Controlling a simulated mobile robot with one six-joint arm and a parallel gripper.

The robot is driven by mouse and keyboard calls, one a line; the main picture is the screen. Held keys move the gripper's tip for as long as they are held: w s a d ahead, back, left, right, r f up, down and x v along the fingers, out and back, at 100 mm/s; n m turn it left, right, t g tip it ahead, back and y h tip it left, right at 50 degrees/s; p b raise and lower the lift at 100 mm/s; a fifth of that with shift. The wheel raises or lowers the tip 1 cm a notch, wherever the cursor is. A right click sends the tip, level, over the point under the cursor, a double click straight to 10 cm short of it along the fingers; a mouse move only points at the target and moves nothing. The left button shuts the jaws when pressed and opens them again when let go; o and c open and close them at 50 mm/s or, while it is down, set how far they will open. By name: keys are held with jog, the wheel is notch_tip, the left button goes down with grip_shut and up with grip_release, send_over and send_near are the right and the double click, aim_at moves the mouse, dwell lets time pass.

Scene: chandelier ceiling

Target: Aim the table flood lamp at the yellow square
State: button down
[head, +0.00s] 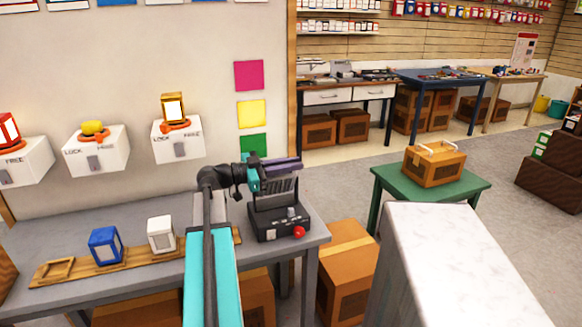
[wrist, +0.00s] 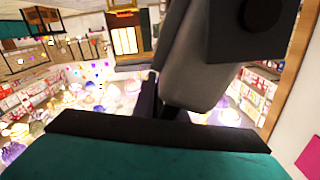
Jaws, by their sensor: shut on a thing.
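The table flood lamp (head: 280,222) stands at the right end of the grey table. Its black base has a red knob and a small grey switch. Its upper part sits right under my gripper (head: 275,170), which hides some of it. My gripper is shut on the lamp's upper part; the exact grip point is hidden. In the wrist view a grey and black body (wrist: 205,50) fills the space by the fingers. The yellow square (head: 251,114) is on the wall behind the lamp, up and left of it. Which way the lamp faces is hard to tell.
A pink square (head: 249,75) is above the yellow one and a green square (head: 253,145) below it. White wall boxes (head: 178,140) hold small lamps. A blue lantern (head: 105,245) and a white one (head: 161,235) stand on a wooden rack. A green table (head: 430,190) is at right.

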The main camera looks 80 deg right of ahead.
jog(key=c, duration=1.8)
grip_release()
jog(key=shift+c, duration=0.2)
jog(key=shift+w, duration=0.15)
jog(key=b+v, duration=0.1)
jog(key=v, duration=1.2)
jog(key=shift+w+a+b, duration=0.2)
jog(key=shift+b, duration=0.15)
